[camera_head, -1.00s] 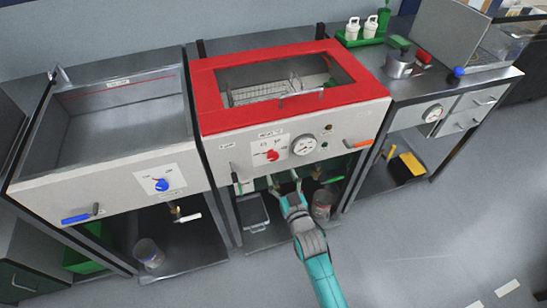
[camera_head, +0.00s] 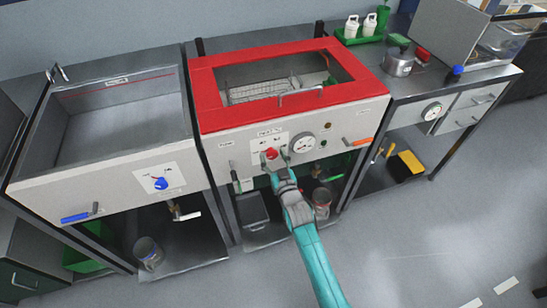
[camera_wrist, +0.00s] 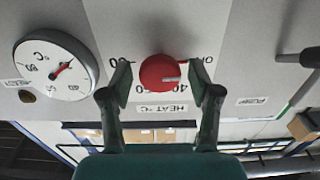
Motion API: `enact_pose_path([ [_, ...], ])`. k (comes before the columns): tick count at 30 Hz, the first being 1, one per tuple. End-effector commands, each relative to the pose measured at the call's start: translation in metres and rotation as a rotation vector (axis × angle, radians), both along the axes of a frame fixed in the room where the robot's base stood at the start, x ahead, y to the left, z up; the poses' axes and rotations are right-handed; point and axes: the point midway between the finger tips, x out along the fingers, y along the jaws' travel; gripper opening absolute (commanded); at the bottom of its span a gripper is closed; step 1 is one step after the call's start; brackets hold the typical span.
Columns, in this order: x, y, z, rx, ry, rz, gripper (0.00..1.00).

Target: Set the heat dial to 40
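The red heat dial (camera_head: 271,154) is on the pale front panel of the middle, red-topped unit. In the wrist view, which is upside down, the dial (camera_wrist: 158,73) shows a white pointer line aimed right, toward a mark partly hidden by a finger. Numbers including 40 and 50 sit around it, with a HEAT °C label (camera_wrist: 162,108). My gripper (camera_head: 277,162) is at the panel. In the wrist view my gripper (camera_wrist: 160,66) is open, with one finger on each side of the dial and small gaps showing. Contact is not visible.
A round temperature gauge (camera_wrist: 55,68) is beside the dial, close to one finger. A blue dial (camera_head: 161,183) is on the left unit. The floor in front is clear.

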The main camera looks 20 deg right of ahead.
Motion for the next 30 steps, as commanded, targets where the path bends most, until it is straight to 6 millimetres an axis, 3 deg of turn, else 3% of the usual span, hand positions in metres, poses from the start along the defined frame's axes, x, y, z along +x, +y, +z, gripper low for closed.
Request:
enact_pose_path([
  [1, -0.0001, 0.0, 0.0, 0.0, 0.0, 0.0, 0.43],
  [5, -0.0001, 0.0, 0.0, 0.0, 0.0, 0.0, 0.1],
  [6, -0.0001, 0.0, 0.0, 0.0, 0.0, 0.0, 0.08],
  [17, -0.0001, 0.0, 0.0001, 0.054, 0.0, 0.0, 0.08],
  [30, -0.0001, -0.0001, 0.0002, 0.393, 0.0, 0.0, 0.08],
])
